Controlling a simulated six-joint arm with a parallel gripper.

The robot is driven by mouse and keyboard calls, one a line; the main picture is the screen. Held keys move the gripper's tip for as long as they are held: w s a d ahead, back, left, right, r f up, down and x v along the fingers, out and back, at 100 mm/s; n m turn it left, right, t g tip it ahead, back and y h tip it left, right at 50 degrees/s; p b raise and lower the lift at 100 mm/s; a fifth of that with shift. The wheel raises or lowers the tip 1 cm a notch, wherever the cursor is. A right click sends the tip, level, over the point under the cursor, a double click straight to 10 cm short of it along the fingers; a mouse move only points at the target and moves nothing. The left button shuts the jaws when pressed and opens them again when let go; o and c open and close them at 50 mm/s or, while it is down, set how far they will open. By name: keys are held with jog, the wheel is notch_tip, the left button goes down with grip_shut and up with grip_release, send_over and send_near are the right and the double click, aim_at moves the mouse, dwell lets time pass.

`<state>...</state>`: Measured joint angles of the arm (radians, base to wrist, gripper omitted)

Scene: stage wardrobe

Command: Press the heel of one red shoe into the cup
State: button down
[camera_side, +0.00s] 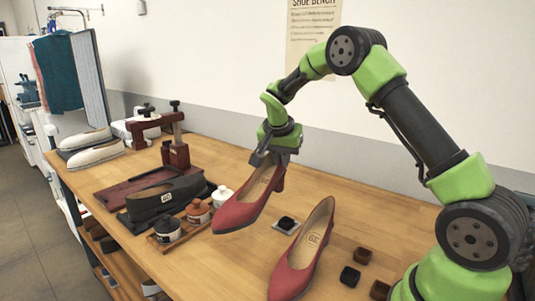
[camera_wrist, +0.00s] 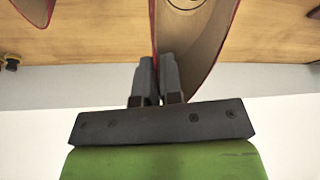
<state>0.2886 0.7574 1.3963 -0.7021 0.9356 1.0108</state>
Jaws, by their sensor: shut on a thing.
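My gripper (camera_side: 265,155) is shut on the rear rim of one red shoe (camera_side: 236,214), with the toe pointing toward the camera and lower left. Its block heel (camera_side: 279,182) hangs at the back, apparently clear of the bench. In the wrist view, my closed fingers (camera_wrist: 160,58) pinch the rim of the held shoe (camera_wrist: 205,38). The other red shoe (camera_side: 291,274) rests on the bench to the right. A small pale square plate with a dark round piece (camera_side: 287,222) lies between the shoes; I cannot tell whether this is the cup.
Several small dark blocks (camera_side: 350,276) lie right of the resting shoe. Left of the held shoe are jars (camera_side: 198,212) on a wooden tray, a black shoe (camera_side: 165,197) and a dark red press (camera_side: 175,150). White shoes (camera_side: 95,153) stand farther back. Bare bench (camera_side: 335,185) lies behind.

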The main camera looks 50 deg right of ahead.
jog(key=s+f, duration=0.3)
jog(key=f, duration=0.4)
jog(key=shift+s+a, duration=0.2)
jog(key=shift+a, duration=0.15)
dwell(0.4)
jog(key=shift+f, duration=1.2)
dwell(2.9)
jog(key=shift+r, duration=0.1)
jog(key=shift+r, duration=1.65)
jog(key=shift+w, duration=0.15)
